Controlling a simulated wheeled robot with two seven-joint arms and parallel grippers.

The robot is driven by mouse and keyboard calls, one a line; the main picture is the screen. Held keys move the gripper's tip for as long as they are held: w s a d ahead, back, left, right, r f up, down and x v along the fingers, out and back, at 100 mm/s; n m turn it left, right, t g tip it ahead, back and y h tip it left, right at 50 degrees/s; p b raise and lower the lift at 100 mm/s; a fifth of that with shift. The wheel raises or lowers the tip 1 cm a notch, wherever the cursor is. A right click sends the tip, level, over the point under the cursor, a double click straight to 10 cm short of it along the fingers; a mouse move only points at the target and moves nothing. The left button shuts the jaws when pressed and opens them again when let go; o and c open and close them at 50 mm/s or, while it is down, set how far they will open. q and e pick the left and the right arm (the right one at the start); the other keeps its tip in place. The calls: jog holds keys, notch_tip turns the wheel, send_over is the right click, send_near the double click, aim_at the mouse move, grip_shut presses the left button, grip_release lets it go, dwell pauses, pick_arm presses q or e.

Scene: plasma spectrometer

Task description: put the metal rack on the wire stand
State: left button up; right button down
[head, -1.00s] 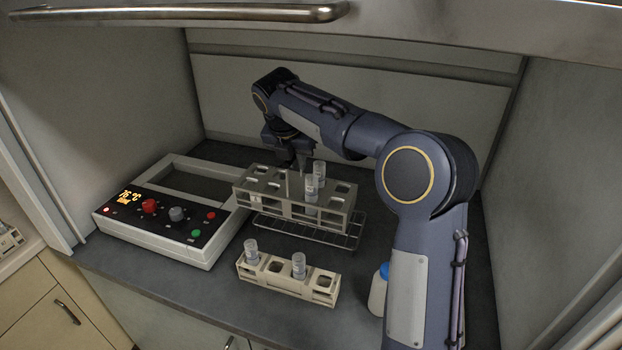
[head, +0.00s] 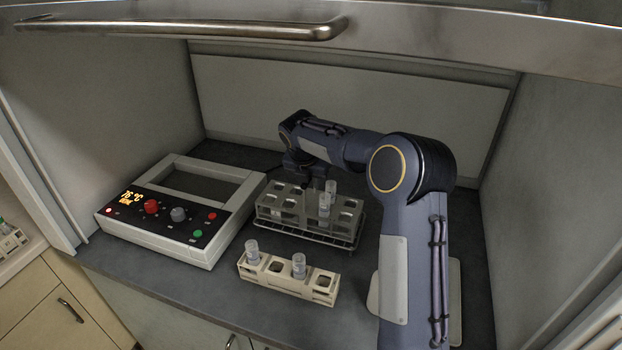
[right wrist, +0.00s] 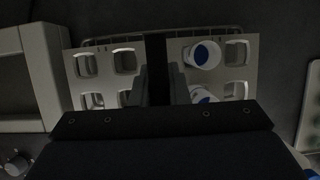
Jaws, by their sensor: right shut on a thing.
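The metal rack (head: 345,222) is a grey rack with square holes, and it holds capped tubes (head: 325,204) in its middle. It appears to be on or just above the wire stand (head: 290,229), whose wire rim shows along the front and right; I cannot tell if it bears fully on it. My right gripper (head: 308,184) is shut on the rack's middle from above. In the right wrist view the fingers (right wrist: 160,85) cover the centre of the rack (right wrist: 215,75), and wires of the stand (right wrist: 218,32) show past its far edge. My left gripper is not in view.
A white heater unit (head: 180,215) with a lit display and an empty rectangular opening stands left of the stand. A small beige rack (head: 285,279) with two tubes sits in front. Cabinet walls close the sides and back. Bare counter (head: 200,290) lies along the front.

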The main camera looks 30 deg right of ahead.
jog(key=c, duration=1.4)
grip_release()
